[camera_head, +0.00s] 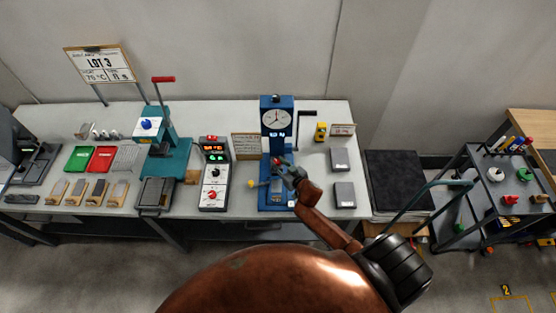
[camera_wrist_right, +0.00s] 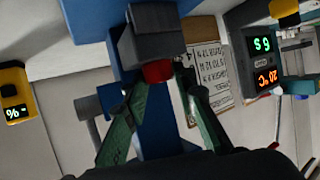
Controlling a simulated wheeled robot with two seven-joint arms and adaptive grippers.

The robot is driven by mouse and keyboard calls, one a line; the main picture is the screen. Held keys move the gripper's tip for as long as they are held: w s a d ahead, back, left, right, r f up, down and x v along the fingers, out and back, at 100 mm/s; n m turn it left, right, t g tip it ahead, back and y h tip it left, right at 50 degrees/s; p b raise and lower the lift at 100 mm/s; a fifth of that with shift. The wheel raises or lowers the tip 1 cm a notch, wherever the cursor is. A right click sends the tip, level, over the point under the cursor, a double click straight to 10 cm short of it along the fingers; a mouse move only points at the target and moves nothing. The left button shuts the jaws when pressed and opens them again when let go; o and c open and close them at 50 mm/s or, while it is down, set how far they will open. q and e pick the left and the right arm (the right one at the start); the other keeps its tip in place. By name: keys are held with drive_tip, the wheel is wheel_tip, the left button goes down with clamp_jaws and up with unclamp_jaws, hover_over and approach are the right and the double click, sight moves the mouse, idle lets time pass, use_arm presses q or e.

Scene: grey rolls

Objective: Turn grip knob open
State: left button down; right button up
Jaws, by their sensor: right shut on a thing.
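The grip knob is red and sits on a dark grey block of the blue tester (camera_head: 277,108), which has a round dial. In the right wrist view the knob (camera_wrist_right: 158,71) shows at the upper middle, below the grey block (camera_wrist_right: 152,35). My right gripper (camera_head: 279,168) is at the middle of the tester, reaching in from the lower right. In the wrist view its two green fingers (camera_wrist_right: 160,78) close on the knob from both sides and partly hide it. In the head view the gripper covers most of the knob. My left gripper is not in view.
A control box (camera_head: 213,174) with lit displays stands left of the tester, and a teal press (camera_head: 166,155) farther left. A small yellow meter (camera_head: 321,132) and two grey blocks (camera_head: 340,159) lie to the right. A cart (camera_head: 500,185) stands beyond the bench.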

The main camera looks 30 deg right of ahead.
drive_tip(key=shift+d+n+y+p, duration=0.15)
drive_tip(key=shift+n+y+p, duration=0.25)
drive_tip(key=shift+n+y, duration=0.25)
drive_tip(key=shift+d+n+y+p, duration=0.15)
drive_tip(key=shift+n+y+p, duration=0.2)
drive_tip(key=shift+n+y, duration=0.3)
drive_tip(key=shift+g+y, duration=0.3)
drive_tip(key=o, duration=1.2)
drive_tip(key=shift+c, duration=0.2)
drive_tip(key=shift+s, duration=0.1)
drive_tip(key=v, duration=1.2)
drive_tip(key=shift+f, duration=0.1)
